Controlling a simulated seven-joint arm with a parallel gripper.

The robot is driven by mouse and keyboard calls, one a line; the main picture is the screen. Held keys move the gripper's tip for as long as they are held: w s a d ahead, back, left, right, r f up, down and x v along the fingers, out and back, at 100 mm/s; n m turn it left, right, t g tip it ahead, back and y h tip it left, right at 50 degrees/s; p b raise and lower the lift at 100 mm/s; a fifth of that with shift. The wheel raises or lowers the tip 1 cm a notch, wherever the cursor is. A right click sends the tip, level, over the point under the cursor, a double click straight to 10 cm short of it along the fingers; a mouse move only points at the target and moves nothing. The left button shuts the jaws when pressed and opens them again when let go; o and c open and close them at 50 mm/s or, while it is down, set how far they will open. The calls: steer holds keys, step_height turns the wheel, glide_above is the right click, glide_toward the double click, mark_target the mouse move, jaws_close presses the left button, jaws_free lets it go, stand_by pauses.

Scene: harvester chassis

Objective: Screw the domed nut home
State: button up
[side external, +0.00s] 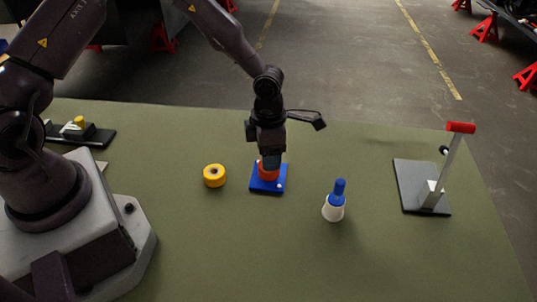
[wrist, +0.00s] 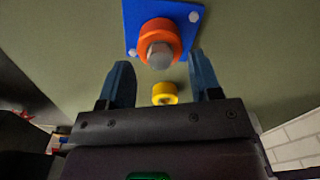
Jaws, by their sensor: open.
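The domed nut (wrist: 159,56) is grey with a rounded end. It sits at the centre of an orange ring (wrist: 160,35) on a blue square plate (wrist: 135,18) in the wrist view. In the side view the blue plate (side external: 268,187) lies on the green table, with the orange ring (side external: 267,174) partly hidden by my gripper. My gripper (side external: 271,164) points down just above the ring. In the wrist view my gripper (wrist: 163,75) is open, with its two dark blue fingers apart and nothing between them. The nut lies ahead of the fingertips, between their lines.
A yellow tape roll (side external: 214,175) lies left of the plate. A white cone-shaped holder (side external: 333,211) with a blue top (side external: 339,188) stands to the right. A lever stand with a red handle (side external: 460,128) is at the far right. A dark fixture (side external: 85,133) is at the left. The front table is clear.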

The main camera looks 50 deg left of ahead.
step_height(320, 180, up, 11)
steer(key=s+a+r+n+g+y, duration=0.15)
steer(key=s+n, duration=0.35)
steer(key=n, duration=0.8)
steer(key=s+a+r+n, duration=0.3)
steer(key=s+n, duration=0.1)
steer(key=n, duration=0.9)
steer(key=s+r+n+t+h, duration=0.1)
steer(key=s+r+n+t, duration=0.6)
steer(key=s+r+n, duration=0.4)
step_height(320, 180, up, 3)
steer(key=n, duration=0.4)
steer(key=shift+f, duration=0.2)
steer(key=shift+h, duration=0.25)
